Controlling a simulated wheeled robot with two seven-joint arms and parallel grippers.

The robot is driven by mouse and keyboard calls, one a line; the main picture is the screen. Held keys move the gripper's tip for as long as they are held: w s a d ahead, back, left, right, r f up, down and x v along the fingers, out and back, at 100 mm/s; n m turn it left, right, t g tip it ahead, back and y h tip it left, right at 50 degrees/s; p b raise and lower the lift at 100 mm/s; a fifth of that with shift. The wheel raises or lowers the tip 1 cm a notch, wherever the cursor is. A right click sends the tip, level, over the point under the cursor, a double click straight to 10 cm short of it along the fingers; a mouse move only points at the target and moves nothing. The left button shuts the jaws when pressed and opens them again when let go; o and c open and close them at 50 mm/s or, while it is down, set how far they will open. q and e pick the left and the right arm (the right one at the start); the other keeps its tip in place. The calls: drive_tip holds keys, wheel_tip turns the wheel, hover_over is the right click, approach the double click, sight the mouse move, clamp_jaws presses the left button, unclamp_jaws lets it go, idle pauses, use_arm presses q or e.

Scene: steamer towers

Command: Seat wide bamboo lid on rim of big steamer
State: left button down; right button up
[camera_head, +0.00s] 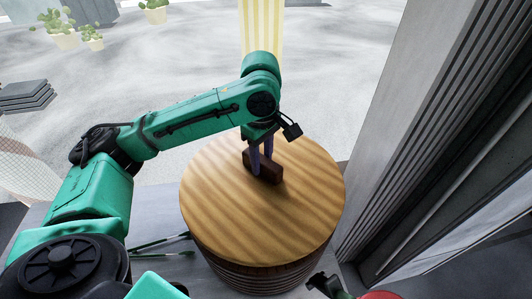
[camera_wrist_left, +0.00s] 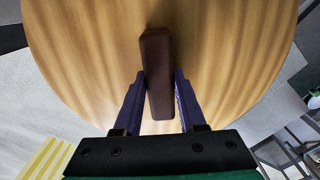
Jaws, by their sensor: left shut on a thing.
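The wide bamboo lid (camera_head: 225,215) is a round, striped tan disc with a dark brown bar handle (camera_head: 270,178) on top. In the head view it lies over the big steamer (camera_head: 265,275), whose dark banded side shows below the lid's front edge. I cannot tell whether the lid touches the rim all round. My left gripper (camera_head: 262,165) reaches down from above and is shut on the handle. In the left wrist view the two purple fingers (camera_wrist_left: 160,105) flank the handle (camera_wrist_left: 156,70), with the lid (camera_wrist_left: 90,60) behind.
The steamer stands on a grey surface (camera_head: 170,220) close to a grey panelled wall (camera_head: 420,130) at the right. Thin green sticks (camera_head: 160,245) lie left of it. Potted plants (camera_head: 62,28) and dark stacked slabs (camera_head: 25,95) are far off at the left.

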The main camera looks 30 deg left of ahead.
use_arm(q)
drive_tip(key=shift+s+r, duration=0.35)
drive_tip(key=shift+s, duration=0.15)
drive_tip(key=shift+w+p, duration=0.1)
drive_tip(key=shift+p, duration=0.35)
drive_tip(key=shift+w+f, duration=0.2)
drive_tip(key=shift+f, duration=0.3)
drive_tip(key=shift+w+f, duration=0.2)
drive_tip(key=shift+f, duration=0.55)
drive_tip(key=shift+s+f, duration=0.1)
drive_tip(key=shift+s, duration=0.1)
use_arm(e)
drive_tip(key=shift+r, duration=0.55)
use_arm(q)
drive_tip(key=shift+w, duration=0.1)
use_arm(e)
drive_tip(key=shift+d, duration=0.1)
drive_tip(key=shift+r, duration=0.2)
use_arm(q)
drive_tip(key=shift+p, duration=0.6)
use_arm(e)
drive_tip(key=shift+r, duration=0.35)
